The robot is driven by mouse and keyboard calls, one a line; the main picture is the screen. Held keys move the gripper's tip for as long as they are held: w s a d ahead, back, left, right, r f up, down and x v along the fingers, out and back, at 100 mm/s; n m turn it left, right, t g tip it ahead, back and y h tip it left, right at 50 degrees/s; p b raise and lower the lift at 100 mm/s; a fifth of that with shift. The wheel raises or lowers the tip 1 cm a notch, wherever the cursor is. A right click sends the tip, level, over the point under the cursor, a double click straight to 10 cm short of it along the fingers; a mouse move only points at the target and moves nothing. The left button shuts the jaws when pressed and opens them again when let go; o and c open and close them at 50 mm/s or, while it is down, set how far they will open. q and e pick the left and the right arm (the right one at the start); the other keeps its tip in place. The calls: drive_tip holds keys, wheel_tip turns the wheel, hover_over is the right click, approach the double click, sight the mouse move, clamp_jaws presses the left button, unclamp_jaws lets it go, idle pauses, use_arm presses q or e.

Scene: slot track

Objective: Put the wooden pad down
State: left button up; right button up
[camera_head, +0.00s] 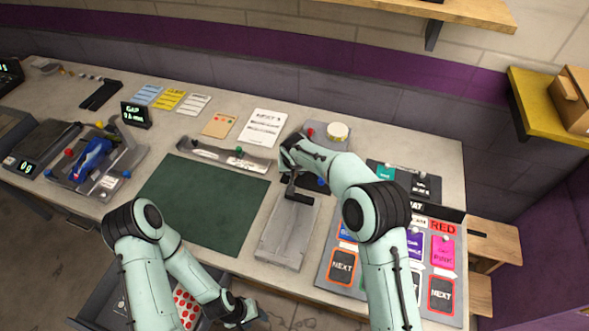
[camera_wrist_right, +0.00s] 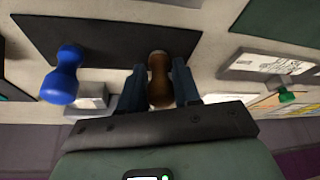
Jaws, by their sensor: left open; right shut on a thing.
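In the right wrist view, the wooden pad shows as a brown rounded wooden knob (camera_wrist_right: 158,78) between the two fingers of my right gripper (camera_wrist_right: 160,88), which is shut on it. The knob stands out in front of a dark flat plate (camera_wrist_right: 100,40); I cannot tell whether it touches the plate. In the head view, my right gripper (camera_head: 294,180) is above the back end of a grey tray (camera_head: 285,245), and the pad is hidden there. My left gripper (camera_head: 250,316) is open and low at the bottom edge, away from the worktop objects.
A blue knob (camera_wrist_right: 63,75) stands beside the wooden one. A green mat (camera_head: 205,200) lies left of the tray, clear. A board of coloured cards (camera_head: 342,266) is at the right. An open drawer (camera_head: 105,300) juts out at the front left.

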drive_tip(key=o, duration=1.1)
drive_tip(key=shift+c, duration=0.2)
drive_tip(key=v, duration=1.2)
